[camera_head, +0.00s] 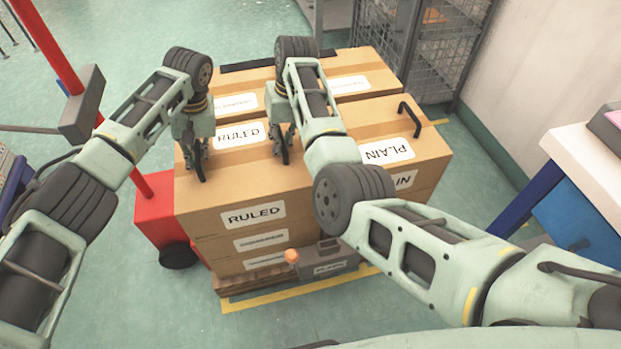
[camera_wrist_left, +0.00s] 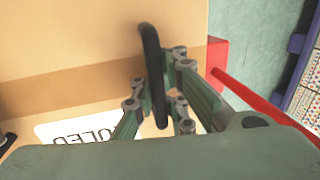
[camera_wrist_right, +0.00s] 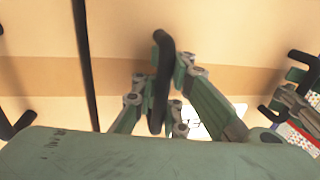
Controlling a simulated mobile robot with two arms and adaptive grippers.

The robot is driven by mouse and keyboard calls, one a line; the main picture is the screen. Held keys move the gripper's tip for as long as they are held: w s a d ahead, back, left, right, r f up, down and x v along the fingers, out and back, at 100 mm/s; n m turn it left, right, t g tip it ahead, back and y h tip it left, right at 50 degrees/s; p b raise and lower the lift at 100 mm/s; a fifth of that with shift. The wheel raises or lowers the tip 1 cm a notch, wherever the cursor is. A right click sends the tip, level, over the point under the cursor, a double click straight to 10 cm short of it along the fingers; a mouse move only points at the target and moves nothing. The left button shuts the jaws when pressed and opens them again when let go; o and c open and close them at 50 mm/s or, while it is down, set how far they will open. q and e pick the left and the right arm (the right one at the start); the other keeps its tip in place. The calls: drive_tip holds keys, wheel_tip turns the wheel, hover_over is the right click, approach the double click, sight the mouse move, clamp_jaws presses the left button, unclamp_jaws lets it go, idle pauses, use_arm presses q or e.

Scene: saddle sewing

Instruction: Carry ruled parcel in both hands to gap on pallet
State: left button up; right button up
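The ruled parcel (camera_head: 215,180) is a brown carton with RULED labels on its top and front. It sits at the front left of the top layer of a carton stack on the pallet (camera_head: 245,285). My left gripper (camera_head: 196,160) is at its left black handle (camera_wrist_left: 152,70), with fingers closed about it. My right gripper (camera_head: 283,143) is at its right black handle (camera_wrist_right: 160,75), fingers likewise closed about it. I cannot tell whether the parcel bears on the cartons below. No empty gap is clearly visible; my arms hide part of the stack.
The plain parcel (camera_head: 400,125) stands close on the right, a thin dark seam between. More cartons (camera_head: 350,70) are behind. A red post and base (camera_head: 155,205) stand close on the left. A wire cage (camera_head: 440,45) is behind right, a white table (camera_head: 590,150) at right.

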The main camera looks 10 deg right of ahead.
use_arm(q)
drive_tip(key=o, duration=0.6)
drive_tip(key=shift+d+r, duration=0.1)
drive_tip(key=shift+r, duration=0.15)
use_arm(e)
drive_tip(key=o, duration=0.6)
drive_tip(key=shift+r, duration=0.2)
drive_tip(key=shift+c, duration=0.2)
use_arm(q)
drive_tip(key=shift+s, duration=0.1)
drive_tip(key=shift+r, duration=0.1)
drive_tip(key=v, duration=0.7)
drive_tip(key=shift+r, duration=0.4)
use_arm(e)
drive_tip(key=r, duration=0.3)
drive_tip(key=d+r, duration=0.1)
drive_tip(key=r, duration=0.3)
drive_tip(key=shift+d+r, duration=0.2)
drive_tip(key=shift+r, duration=0.05)
